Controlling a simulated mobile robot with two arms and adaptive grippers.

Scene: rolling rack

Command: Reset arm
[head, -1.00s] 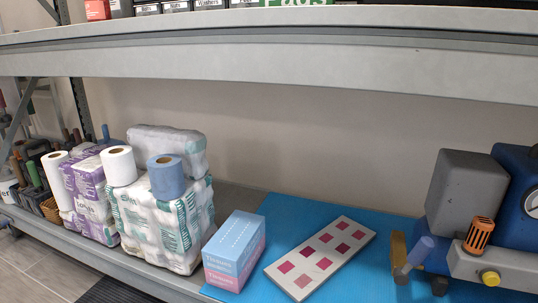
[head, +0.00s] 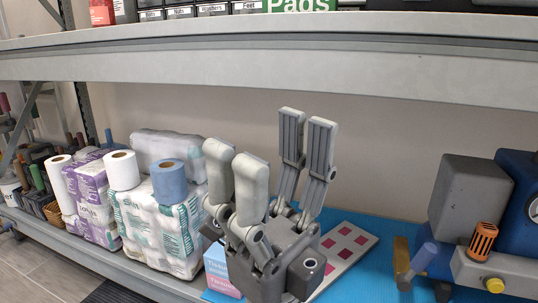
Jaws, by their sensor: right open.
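My right gripper (head: 267,155) stands in the middle of the head view with its fingers pointing up. The fingers are spread wide apart and nothing is between them. The gripper is in front of the lower shelf and hides most of the blue and pink tissue box (head: 220,270) and part of the white board with pink and red squares (head: 346,243). Whether it touches either cannot be told. My left gripper is not in view.
Wrapped paper packs (head: 160,225) with a white roll (head: 122,170) and a blue roll (head: 169,182) on top stand left. A blue and grey machine (head: 490,220) stands right on a blue mat (head: 385,280). The upper shelf edge (head: 270,72) runs across above the fingers.

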